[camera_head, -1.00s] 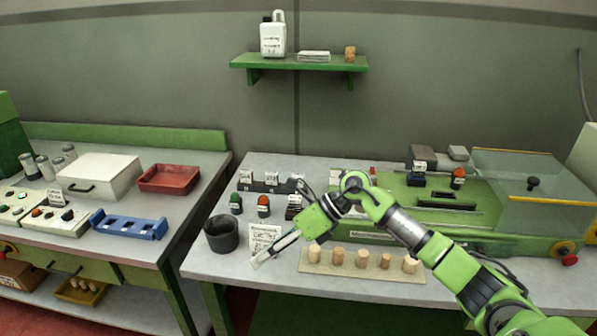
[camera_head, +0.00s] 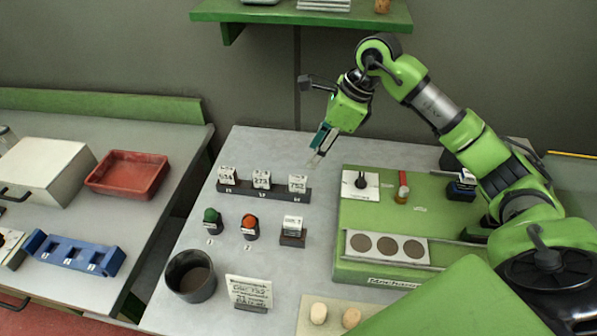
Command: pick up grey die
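A dark rack (camera_head: 264,191) on the grey table holds three small blocks with white number labels: a left one (camera_head: 227,175), a middle one (camera_head: 262,179) and a right one (camera_head: 297,184). A similar labelled block (camera_head: 292,224) sits on a separate dark stand in front. Their body colours are too small to tell, so I cannot tell which is the grey die. My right gripper (camera_head: 314,160) points down, above and just behind the right block, apart from it. I see nothing held, but its finger gap is unclear. My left gripper is not in view.
A green knob (camera_head: 211,216) and a red knob (camera_head: 249,224) stand in front of the rack. A dark cup (camera_head: 191,278) and a printed card (camera_head: 249,291) stand nearer. A green machine (camera_head: 350,215) fills the right. A shelf (camera_head: 300,14) hangs above.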

